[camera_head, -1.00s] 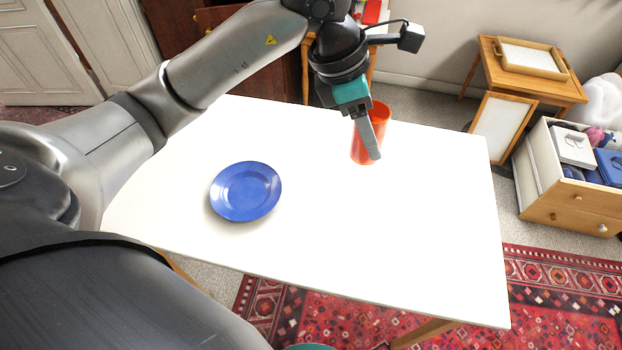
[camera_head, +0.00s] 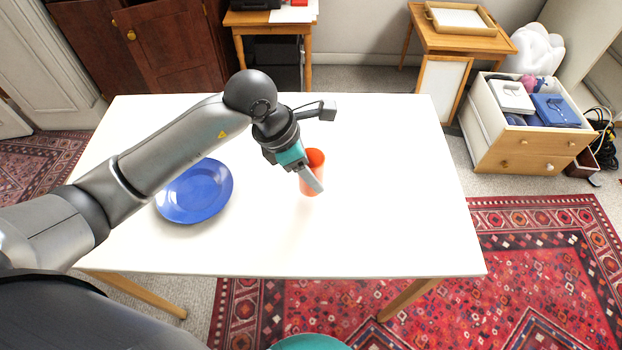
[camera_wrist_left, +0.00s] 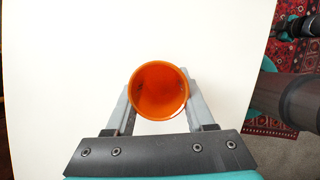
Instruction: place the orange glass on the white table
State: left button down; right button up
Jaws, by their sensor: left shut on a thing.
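The orange glass (camera_head: 315,160) is upright at the white table (camera_head: 400,220), right of the table's middle. My left gripper (camera_head: 312,182) is shut on the glass, with one finger showing in front of it in the head view. In the left wrist view I look into the round open mouth of the glass (camera_wrist_left: 158,92), with a grey finger on each side (camera_wrist_left: 158,115). The white tabletop fills the background there. I cannot tell whether the glass's base touches the table.
A blue plate (camera_head: 195,191) lies on the table left of the glass, partly behind my left arm. The table's right and front areas are clear. A drawer unit (camera_head: 520,150) and a small wooden table (camera_head: 465,47) stand beyond it. A red patterned rug (camera_head: 540,260) covers the floor.

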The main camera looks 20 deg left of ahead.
pick_arm(q)
notch_tip(320, 180, down, 3)
jog(key=shift+r, duration=0.15)
pick_arm(e)
jog(key=shift+w+d+f, duration=0.1)
jog(key=shift+w+f, duration=0.2)
jog(key=shift+w, duration=0.5)
pick_arm(q)
jog(key=shift+b, duration=0.3)
pick_arm(e)
jog(key=shift+f, duration=0.1)
pick_arm(q)
jog(key=shift+c, duration=1.3)
grip_release()
pick_arm(e)
jog(key=shift+s+d, duration=0.15)
jog(key=shift+s, duration=0.1)
